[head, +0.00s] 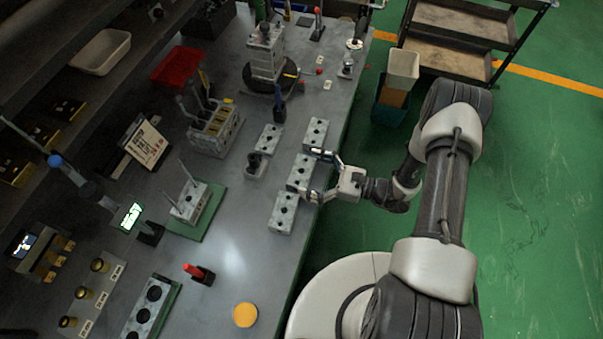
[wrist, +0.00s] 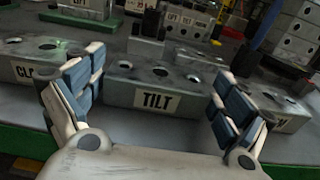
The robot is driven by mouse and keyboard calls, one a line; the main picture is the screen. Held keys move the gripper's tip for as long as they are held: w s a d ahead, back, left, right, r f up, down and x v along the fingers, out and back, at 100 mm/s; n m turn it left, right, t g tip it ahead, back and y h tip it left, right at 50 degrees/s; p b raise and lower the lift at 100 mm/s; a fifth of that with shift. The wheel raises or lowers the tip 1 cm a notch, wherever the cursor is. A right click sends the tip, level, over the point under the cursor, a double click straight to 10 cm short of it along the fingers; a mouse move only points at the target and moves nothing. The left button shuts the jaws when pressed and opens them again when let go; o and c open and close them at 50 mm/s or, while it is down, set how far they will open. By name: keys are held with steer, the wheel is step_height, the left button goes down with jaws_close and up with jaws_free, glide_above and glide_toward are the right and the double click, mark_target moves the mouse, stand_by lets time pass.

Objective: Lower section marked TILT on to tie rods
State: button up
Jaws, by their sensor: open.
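The grey TILT section (wrist: 157,101), with dark holes in its top, lies on the bench in the middle of a row of three sections; it also shows in the head view (head: 299,171). My gripper (head: 318,174) is open, with one finger towards each end of the TILT section. In the wrist view my gripper (wrist: 156,86) spans it, and I cannot tell whether the fingers touch it. The tie rods (head: 186,176) stand upright from a grey block (head: 190,203) on a green mat (head: 209,222), left of the row.
A section whose label begins "CL" (wrist: 25,72) and another section (wrist: 285,115) flank TILT closely. Two more grey blocks (head: 269,138) lie behind the row. A red-topped item (head: 198,273) and yellow disc (head: 245,315) stand nearer.

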steer(key=shift+c, duration=0.5)
steer(key=c, duration=0.9)
steer(key=shift+c, duration=0.4)
steer(key=shift+r, duration=0.15)
